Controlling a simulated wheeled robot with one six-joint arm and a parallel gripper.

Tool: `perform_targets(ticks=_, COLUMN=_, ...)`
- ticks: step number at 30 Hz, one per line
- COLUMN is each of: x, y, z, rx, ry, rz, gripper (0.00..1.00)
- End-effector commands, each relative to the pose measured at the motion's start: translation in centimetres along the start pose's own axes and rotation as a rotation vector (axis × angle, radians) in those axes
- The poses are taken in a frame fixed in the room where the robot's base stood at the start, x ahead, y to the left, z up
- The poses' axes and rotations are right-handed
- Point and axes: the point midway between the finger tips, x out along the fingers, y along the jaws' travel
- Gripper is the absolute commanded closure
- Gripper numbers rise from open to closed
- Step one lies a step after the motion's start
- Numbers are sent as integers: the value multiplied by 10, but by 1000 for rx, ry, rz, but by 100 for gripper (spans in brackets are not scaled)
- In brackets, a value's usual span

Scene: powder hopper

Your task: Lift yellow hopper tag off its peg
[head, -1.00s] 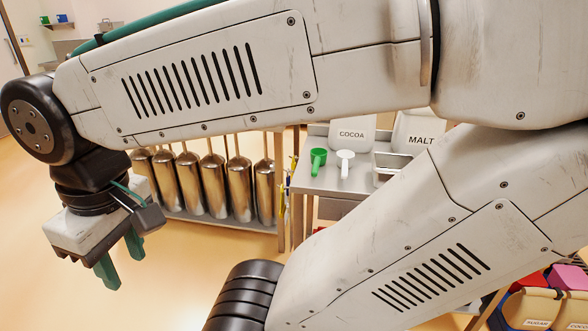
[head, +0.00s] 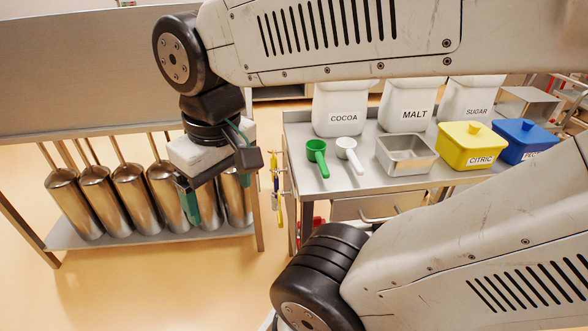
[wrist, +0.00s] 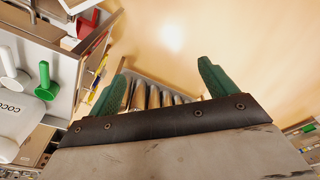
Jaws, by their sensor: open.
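Slim yellow items (head: 278,208) hang at the left end of the metal table, beside darker ones. They also show in the wrist view (wrist: 97,72). They are too small for me to tell which is the hopper tag, and I cannot make out its peg. My gripper (head: 217,196) has green fingers and is open and empty. In the head view it is left of the yellow items, in front of the metal cylinders. In the wrist view my gripper (wrist: 163,72) has its fingers wide apart, with the yellow items beyond the left finger.
Several metal cylinders with rods (head: 130,190) stand on a low rack at left. The metal table (head: 365,180) holds a green scoop (head: 317,155), white scoop (head: 348,153), steel pan (head: 405,154), yellow CITRIC tub (head: 470,145), blue tub (head: 522,140) and labelled bags. Open floor lies at front left.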

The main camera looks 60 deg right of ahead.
Motion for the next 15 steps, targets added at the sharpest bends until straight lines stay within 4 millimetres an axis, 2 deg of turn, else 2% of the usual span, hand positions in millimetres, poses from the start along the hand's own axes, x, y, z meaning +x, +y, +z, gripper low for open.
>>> perform_targets(ticks=5, x=21, y=28, z=-47, rx=361, ry=-28, rz=17, gripper=16)
perform_targets(ticks=8, x=43, y=58, z=-80, rx=649, ry=-39, rz=31, gripper=16)
perform_targets(ticks=12, x=82, y=109, z=-116, rx=1055, ry=-50, rz=52, gripper=16)
perform_targets(ticks=15, x=116, y=151, z=-133, rx=1343, ry=-55, rz=68, gripper=16)
